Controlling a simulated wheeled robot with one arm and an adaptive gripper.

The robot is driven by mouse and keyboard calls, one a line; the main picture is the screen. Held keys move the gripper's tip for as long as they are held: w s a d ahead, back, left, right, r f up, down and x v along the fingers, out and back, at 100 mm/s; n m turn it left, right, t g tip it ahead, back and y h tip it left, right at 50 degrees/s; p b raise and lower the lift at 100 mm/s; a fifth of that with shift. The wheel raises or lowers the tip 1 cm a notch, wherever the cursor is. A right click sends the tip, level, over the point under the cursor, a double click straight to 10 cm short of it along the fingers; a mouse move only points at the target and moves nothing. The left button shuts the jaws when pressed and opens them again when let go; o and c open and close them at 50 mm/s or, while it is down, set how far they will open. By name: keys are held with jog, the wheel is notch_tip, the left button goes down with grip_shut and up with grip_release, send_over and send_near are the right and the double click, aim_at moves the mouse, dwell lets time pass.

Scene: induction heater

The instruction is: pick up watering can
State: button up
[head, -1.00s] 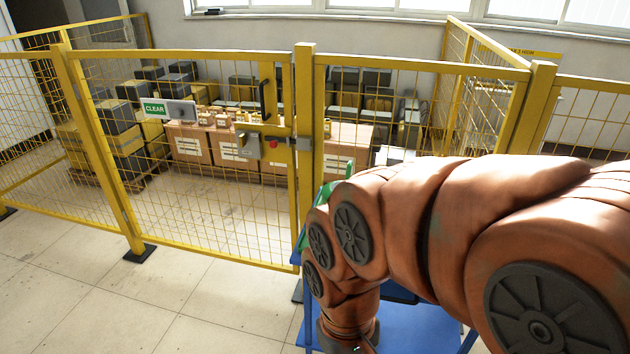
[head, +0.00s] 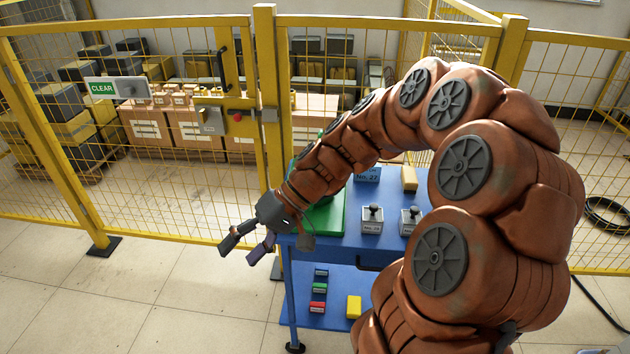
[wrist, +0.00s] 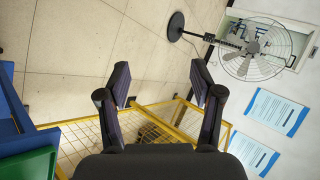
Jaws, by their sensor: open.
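No watering can is clearly recognisable in either view. A green object (head: 326,218) stands on the left end of the blue workbench (head: 345,246), partly hidden behind my arm; I cannot tell its full shape. A green surface (wrist: 30,165) also shows at the lower left of the wrist view. My gripper (head: 244,247) is past the left edge of the bench, in front of the yellow fence. Its two dark fingers are spread, with nothing between them in the wrist view (wrist: 160,85).
The yellow mesh fence (head: 265,120) runs behind the bench. Two small switch boxes (head: 372,220) sit on the bench top. Small colored blocks and a yellow block (head: 354,307) lie on its lower shelf. A standing fan (wrist: 255,50) shows in the wrist view. The floor left of the bench is clear.

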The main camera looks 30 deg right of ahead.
jog(key=w+d+f+m+t+y+b, duration=0.1)
jog(key=w+d+f+m+t+y, duration=0.15)
jog(key=w+d+t, duration=0.6)
jog(key=w+d+f+m+t+h+b, duration=0.1)
jog(key=w+d+f+m+t+h, duration=0.15)
jog(key=d, duration=0.85)
jog(key=w+d+f+m+t+h, duration=0.1)
jog(key=d+f+m+t, duration=0.15)
jog(key=d, duration=0.95)
jog(key=shift+g, duration=0.35)
jog(key=shift+f+p+x, duration=0.15)
jog(key=shift+p+x, duration=0.3)
jog(key=shift+x, duration=1.4)
jog(key=shift+f+p+x, duration=0.15)
jog(key=shift+p+x, duration=0.25)
jog(key=shift+x, duration=1.45)
jog(key=shift+s+a, duration=0.2)
jog(key=shift+c, duration=0.3)
grip_shut()
